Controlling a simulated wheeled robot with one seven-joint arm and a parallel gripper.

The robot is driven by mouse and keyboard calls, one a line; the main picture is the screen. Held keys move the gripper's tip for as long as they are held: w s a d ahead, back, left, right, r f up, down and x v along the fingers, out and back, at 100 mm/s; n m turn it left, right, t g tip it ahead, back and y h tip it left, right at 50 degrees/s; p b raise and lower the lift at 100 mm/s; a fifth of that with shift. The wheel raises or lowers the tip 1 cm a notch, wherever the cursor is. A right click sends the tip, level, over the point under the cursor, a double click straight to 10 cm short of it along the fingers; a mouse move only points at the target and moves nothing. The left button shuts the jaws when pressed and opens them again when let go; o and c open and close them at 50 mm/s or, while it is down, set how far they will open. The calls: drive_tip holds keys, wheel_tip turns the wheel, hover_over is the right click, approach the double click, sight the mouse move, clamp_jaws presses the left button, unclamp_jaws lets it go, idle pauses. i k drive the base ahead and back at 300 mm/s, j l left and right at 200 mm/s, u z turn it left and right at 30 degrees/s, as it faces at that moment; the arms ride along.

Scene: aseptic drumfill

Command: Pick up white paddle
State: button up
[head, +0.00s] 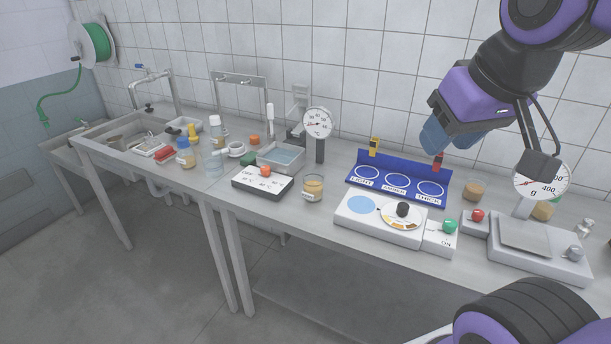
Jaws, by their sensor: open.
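A slim white upright piece (270,118), which looks like the white paddle, stands behind the metal tray of bluish liquid in the middle of the bench. Its lower end is hidden by the tray. My gripper (500,152) is at the upper right, above the blue rack and the scale, far to the right of the white piece. It is open. I see nothing held in it, though one side is partly hidden by the wrist.
The metal tray (279,162) sits behind a control box (262,184) with a red knob. A round dial gauge (317,123) stands right of the white piece. Bottles (215,128) and a cup stand to the left. A blue rack (398,180) and scale (535,250) fill the right.

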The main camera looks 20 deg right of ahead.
sight(270, 111)
drive_tip(key=i+j, duration=0.2)
drive_tip(key=j, duration=0.15)
drive_tip(key=i+j, duration=0.2)
drive_tip(key=j, duration=0.15)
drive_tip(key=i+j+z, duration=0.1)
drive_tip(key=j, duration=0.3)
drive_tip(key=i+j, duration=0.25)
drive_tip(key=i+j+z, duration=0.1)
drive_tip(key=j, duration=0.4)
drive_tip(key=i+j, duration=0.85)
drive_tip(key=i+l+z, duration=0.05)
drive_tip(key=i, duration=0.05)
